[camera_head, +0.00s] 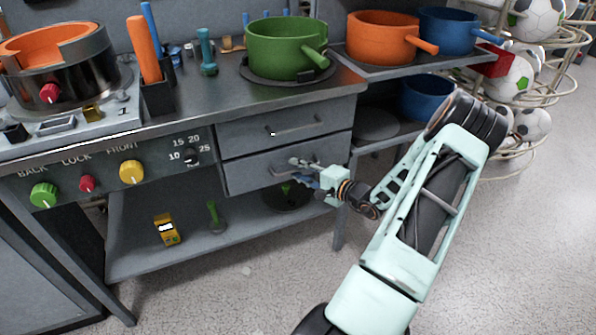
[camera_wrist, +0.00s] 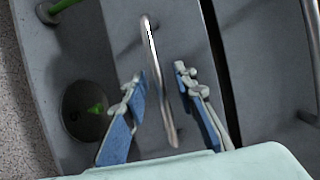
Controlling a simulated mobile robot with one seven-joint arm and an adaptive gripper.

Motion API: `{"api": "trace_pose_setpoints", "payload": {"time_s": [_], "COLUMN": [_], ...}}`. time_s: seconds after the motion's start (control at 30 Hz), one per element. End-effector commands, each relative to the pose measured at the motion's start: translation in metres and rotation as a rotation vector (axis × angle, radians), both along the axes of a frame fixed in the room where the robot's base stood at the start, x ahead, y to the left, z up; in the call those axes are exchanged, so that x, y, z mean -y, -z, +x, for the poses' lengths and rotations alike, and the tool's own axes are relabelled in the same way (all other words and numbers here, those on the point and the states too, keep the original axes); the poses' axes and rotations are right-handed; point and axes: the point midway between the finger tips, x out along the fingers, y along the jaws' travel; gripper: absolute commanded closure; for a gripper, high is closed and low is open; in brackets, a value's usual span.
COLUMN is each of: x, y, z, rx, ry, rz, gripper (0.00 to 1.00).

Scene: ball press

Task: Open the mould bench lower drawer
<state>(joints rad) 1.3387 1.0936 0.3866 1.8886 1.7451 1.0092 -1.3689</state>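The lower drawer (camera_head: 242,178) of the grey bench is shut, its face level with the drawer above. My gripper (camera_head: 303,163) is in front of it and hides most of its handle in the head view. In the wrist view the lower drawer's face (camera_wrist: 200,40) fills the middle, and its metal bar handle (camera_wrist: 153,55) runs nearly upright in the picture. My gripper (camera_wrist: 160,77) is open, one blue-padded finger on each side of the handle. I see a gap on both sides, so the handle is not gripped.
The upper drawer (camera_head: 235,135) with its own handle is shut just above. A lower shelf (camera_head: 140,245) holds a yellow item (camera_head: 166,231) and a green-handled tool (camera_head: 215,217). A green pot (camera_head: 285,47) stands on the bench top. The floor in front is clear.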

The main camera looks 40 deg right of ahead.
Motion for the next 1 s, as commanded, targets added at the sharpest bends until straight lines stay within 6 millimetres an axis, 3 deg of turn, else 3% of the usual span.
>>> {"api": "trace_pose_setpoints", "payload": {"time_s": [0.27, 0.5, 1.0], "x": [-0.0002, -0.0002, 0.0010], "y": [0.0001, 0.0001, 0.0001], "z": [0.0011, 0.0009, -0.0010], "rx": [0.000, 0.000, 0.000], "ry": [0.000, 0.000, 0.000], "rz": [0.000, 0.000, 0.000], "gripper": [0.75, 1.00, 1.00]}}
